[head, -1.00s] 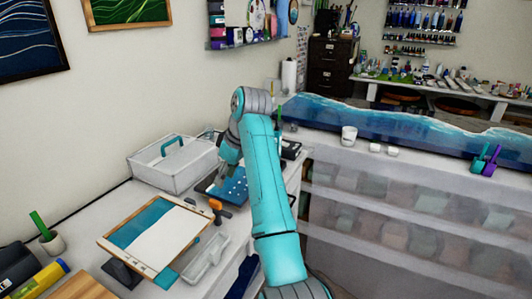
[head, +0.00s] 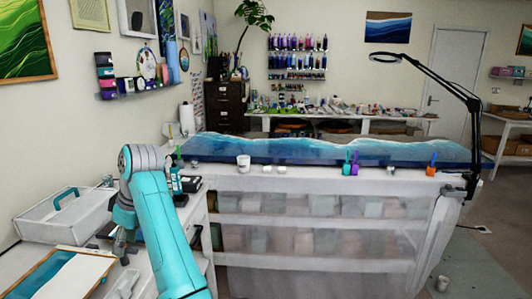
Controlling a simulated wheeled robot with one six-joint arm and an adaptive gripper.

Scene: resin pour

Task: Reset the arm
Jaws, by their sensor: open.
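My turquoise arm (head: 160,225) rises from the bottom of the head view and bends at a grey elbow joint (head: 143,158). My gripper (head: 119,243) hangs down at the lower left, above the side bench (head: 198,218). It is open and small in view. No object shows in it. The arm hides part of the bench. A tool with a dark handle seems to lie close below the gripper, partly hidden.
The floor at right is mostly clear.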

